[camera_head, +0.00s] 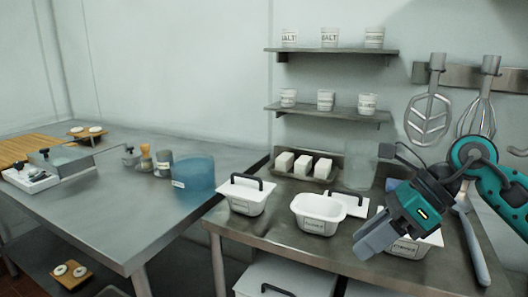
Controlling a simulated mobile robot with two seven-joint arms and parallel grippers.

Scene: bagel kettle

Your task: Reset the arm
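My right arm comes in from the right edge, teal and dark grey. My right gripper (372,240) points down and to the left above the right-hand metal table (300,242). Its grey fingers are seen from the side, so I cannot tell whether they are open or shut. Nothing shows hanging from it. It overlaps in the picture a white labelled tub (408,247), which it partly hides. My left gripper is not in view.
A lidded white tub (246,195) and an open white tub (318,213) stand left of my gripper. A clear container (360,166) stands behind. Whisks (482,105) hang at right. A blue tub (193,174) sits on the left table (120,215), whose front is clear.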

